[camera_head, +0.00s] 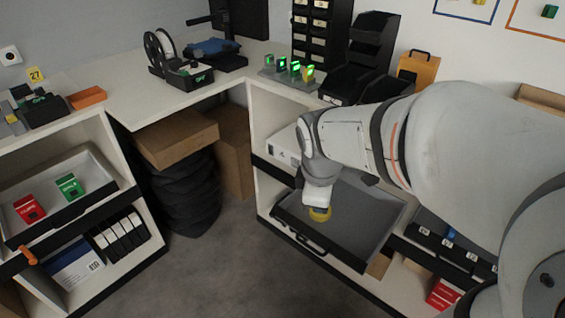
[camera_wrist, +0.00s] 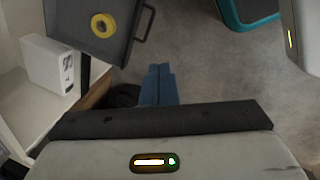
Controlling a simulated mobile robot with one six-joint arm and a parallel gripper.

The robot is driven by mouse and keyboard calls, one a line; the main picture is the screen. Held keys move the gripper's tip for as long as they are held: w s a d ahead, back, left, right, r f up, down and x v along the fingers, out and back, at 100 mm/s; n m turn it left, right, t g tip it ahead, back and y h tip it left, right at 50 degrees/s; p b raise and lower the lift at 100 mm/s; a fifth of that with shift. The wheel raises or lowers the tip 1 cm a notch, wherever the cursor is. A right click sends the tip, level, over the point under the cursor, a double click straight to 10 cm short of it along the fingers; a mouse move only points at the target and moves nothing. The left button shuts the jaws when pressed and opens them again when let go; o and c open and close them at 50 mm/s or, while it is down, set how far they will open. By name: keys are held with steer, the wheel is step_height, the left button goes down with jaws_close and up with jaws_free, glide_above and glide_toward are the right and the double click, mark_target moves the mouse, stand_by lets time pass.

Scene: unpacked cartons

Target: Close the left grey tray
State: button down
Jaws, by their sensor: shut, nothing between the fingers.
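The grey tray (camera_head: 350,225) is pulled out of the low white shelf unit under the right-hand worktop, with its black handle (camera_head: 306,243) at the front. It also shows in the wrist view (camera_wrist: 75,22), with its handle (camera_wrist: 148,22) at its right edge. A yellow tape roll (camera_wrist: 103,25) lies inside the tray. My gripper (camera_wrist: 160,70) is shut and empty, its blue fingers below the tray in the wrist picture, with no contact visible. In the head view my arm hangs over the tray and the fingers cannot be made out.
A white box (camera_wrist: 48,64) stands in the shelf beside the tray. Another dark tray (camera_head: 450,240) with small items is to the right, partly behind my arm. A left shelf holds a tray with red and green boxes (camera_head: 70,187). The floor (camera_head: 225,265) in front is clear.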

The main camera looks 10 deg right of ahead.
mark_target(307, 245)
steer(key=w+f+n+b, duration=0.3)
steer(key=f+b, duration=0.3)
steer(key=f, duration=0.4)
steer(key=w+d+f+n+b, duration=0.1)
steer(key=w+f+n+b, duration=0.2)
steer(key=f, duration=0.7)
steer(key=w+f+n+h+b, duration=0.1)
steer(key=w+f+n+b, duration=0.2)
steer(key=f+n+b, duration=0.3)
steer(key=shift+d+f+n+b, duration=0.2)
steer(key=shift+f+b, duration=0.75)
steer(key=shift+f, duration=0.1)
steer(key=shift+d+f+n+b, duration=0.2)
steer(key=shift+f+b, duration=0.75)
steer(key=shift+f, duration=0.05)
steer(key=shift+w+d+r+b, duration=0.2)
steer(key=shift+w+d, duration=0.2)
steer(key=shift+d, duration=0.15)
steer(key=shift+w+d+r+b, duration=0.15)
steer(key=shift+w+d, duration=0.2)
steer(key=shift+d, duration=0.15)
steer(key=shift+w+d+r, duration=0.15)
steer(key=shift+w+d, duration=0.3)
steer(key=shift+d, duration=0.05)
